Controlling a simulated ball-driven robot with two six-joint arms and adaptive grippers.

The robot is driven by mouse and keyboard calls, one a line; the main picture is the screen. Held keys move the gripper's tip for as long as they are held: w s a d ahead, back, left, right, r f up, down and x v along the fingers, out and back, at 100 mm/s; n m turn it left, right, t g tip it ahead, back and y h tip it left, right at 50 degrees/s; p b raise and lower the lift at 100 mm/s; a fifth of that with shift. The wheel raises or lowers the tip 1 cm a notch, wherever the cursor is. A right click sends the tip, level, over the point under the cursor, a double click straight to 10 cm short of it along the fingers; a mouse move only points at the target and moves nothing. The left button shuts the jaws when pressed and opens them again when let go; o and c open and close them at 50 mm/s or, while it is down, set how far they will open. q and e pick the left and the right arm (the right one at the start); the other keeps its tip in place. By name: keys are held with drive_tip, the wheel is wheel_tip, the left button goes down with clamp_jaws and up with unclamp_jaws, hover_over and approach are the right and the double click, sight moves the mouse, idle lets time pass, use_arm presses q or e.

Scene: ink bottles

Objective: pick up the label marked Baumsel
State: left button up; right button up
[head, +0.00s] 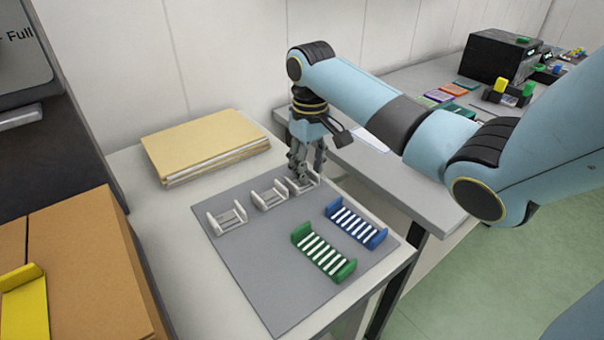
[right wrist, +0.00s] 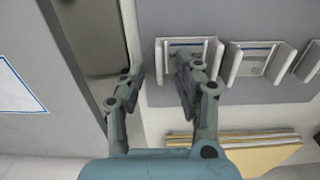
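Three small white holders stand in a row on a grey mat (head: 270,280): the left holder (head: 227,219), the middle holder (head: 269,195) and the right holder (head: 302,184). In the right wrist view, a pale card with a dark line lies in the nearest holder (right wrist: 214,58), and a similar card shows in the neighbouring holder (right wrist: 235,68). No lettering is legible, so I cannot tell which label is Baumsel. My right gripper (head: 303,178) points down at the right holder. In the right wrist view its fingers (right wrist: 159,68) are apart, with nothing visibly held. My left gripper is out of view.
A green rack (head: 323,252) and a blue rack (head: 357,224) stand at the mat's right. A folder stack (head: 205,148) lies behind the mat. Cardboard boxes (head: 90,270) stand at left. A gap separates this table from the back bench (head: 420,185).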

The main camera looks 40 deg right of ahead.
drive_tip(key=shift+c, duration=0.2)
clamp_jaws()
drive_tip(key=shift+r, duration=0.1)
